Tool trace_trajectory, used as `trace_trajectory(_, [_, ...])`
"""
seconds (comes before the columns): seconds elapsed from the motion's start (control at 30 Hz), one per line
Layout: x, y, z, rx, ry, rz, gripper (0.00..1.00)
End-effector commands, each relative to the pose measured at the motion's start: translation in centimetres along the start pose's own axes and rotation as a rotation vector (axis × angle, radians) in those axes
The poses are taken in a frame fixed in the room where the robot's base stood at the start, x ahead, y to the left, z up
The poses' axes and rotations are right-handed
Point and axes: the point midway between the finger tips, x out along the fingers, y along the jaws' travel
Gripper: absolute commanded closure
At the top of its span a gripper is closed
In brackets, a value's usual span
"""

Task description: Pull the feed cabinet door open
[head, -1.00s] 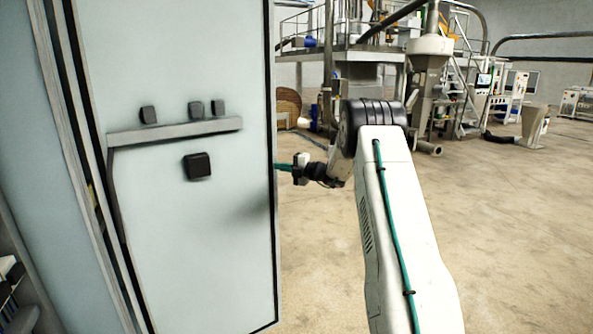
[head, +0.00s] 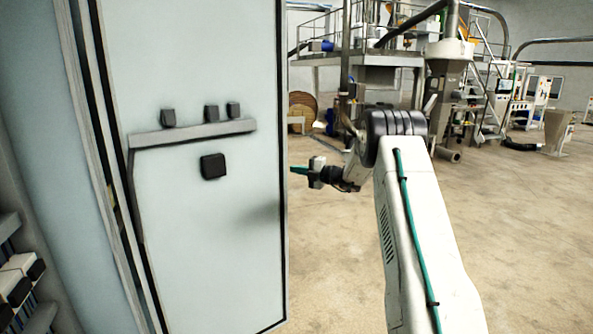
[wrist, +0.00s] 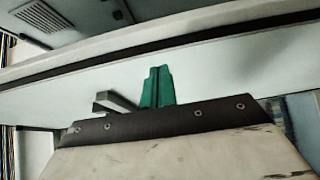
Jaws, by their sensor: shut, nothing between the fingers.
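The feed cabinet door (head: 215,220) stands open at the left of the head view, its inner face with a grey bracket and black blocks towards me. My gripper (head: 298,170) is at the door's free edge, on the right, its green fingers pointing at the door. In the head view I cannot tell whether the tips touch the edge or pass behind it. In the wrist view the green fingers (wrist: 157,86) are shut together and empty, in front of the pale door panel (wrist: 215,80). A grey bar, likely the handle (wrist: 118,101), shows just left of them.
The cabinet's inside, with several dark and white parts (head: 20,275), shows at the lower left. The concrete floor (head: 530,240) to the right is clear. Machinery with a platform and hopper (head: 445,85) stands farther back.

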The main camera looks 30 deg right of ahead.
Motion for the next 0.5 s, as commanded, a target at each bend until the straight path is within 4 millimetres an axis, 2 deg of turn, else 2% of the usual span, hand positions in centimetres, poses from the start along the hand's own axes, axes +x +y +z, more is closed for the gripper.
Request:
trace_trajectory(0.13, [-1.9, 0.1, -1.0, 0.002, -0.002, -0.001, 1.00])
trace_trajectory(0.23, [-4.5, 0.0, 0.0, 0.000, -0.005, -0.001, 1.00])
trace_trajectory(0.5, [-9.0, 0.0, 1.1, 0.001, 0.004, -0.001, 1.00])
